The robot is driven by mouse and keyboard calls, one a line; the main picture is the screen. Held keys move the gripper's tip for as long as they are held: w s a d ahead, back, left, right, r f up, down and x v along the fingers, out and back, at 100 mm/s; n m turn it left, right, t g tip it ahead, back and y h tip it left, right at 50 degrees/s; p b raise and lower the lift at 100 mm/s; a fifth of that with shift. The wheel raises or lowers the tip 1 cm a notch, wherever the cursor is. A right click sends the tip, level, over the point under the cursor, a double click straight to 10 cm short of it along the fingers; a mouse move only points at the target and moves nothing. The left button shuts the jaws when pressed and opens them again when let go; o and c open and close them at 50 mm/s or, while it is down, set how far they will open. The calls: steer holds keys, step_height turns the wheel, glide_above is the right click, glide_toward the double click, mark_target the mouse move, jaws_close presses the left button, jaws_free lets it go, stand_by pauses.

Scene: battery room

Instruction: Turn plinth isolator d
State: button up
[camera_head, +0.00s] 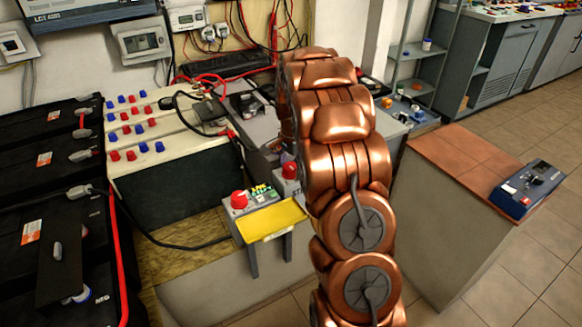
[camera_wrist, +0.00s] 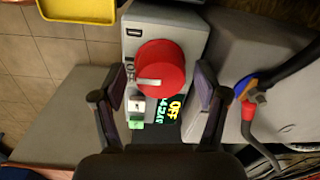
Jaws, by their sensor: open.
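A grey isolator box (camera_wrist: 187,38) with a small D-like label and a large red knob (camera_wrist: 172,58) fills the middle of the wrist view. The knob's white mark lies nearly level, pointing left. Below the knob are a white button, a green button and a lit display (camera_wrist: 174,108) reading OFF. My gripper (camera_wrist: 162,80) is open, with one finger on each side of the knob; I see no clear contact. In the head view my arm hides the gripper. A red knob (camera_head: 290,170) shows partly beside the arm there, seemingly this same one.
Another box with a red knob (camera_head: 239,199) and lit display stands to the left. A yellow tray (camera_head: 272,221) sits in front. Battery racks (camera_head: 50,205) and cables crowd the left. A blue device (camera_head: 529,188) lies on the right-hand plinth. Tiled floor is open at right.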

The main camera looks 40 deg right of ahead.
mark_target(292, 167)
step_height(292, 167, up, 12)
steer(key=shift+s, duration=0.15)
stand_by(0.7)
stand_by(0.4)
steer(key=s+a+r+n+g, duration=0.2)
steer(key=s+a+n, duration=0.7)
steer(key=s+a, duration=0.85)
steer(key=s+a+f+n+g, duration=0.15)
steer(key=s+a+n, duration=0.25)
steer(key=s, duration=0.6)
steer(key=s+a+f+n, duration=0.2)
steer(key=s+a+n, duration=0.15)
steer(key=s, duration=0.75)
step_height(292, 167, up, 19)
steer(key=t+p, duration=0.1)
steer(key=p, duration=1.7)
steer(key=shift+w+d, duration=0.25)
steer(key=shift+w, duration=0.2)
steer(key=shift+f+n, duration=0.1)
steer(key=shift+n, duration=0.15)
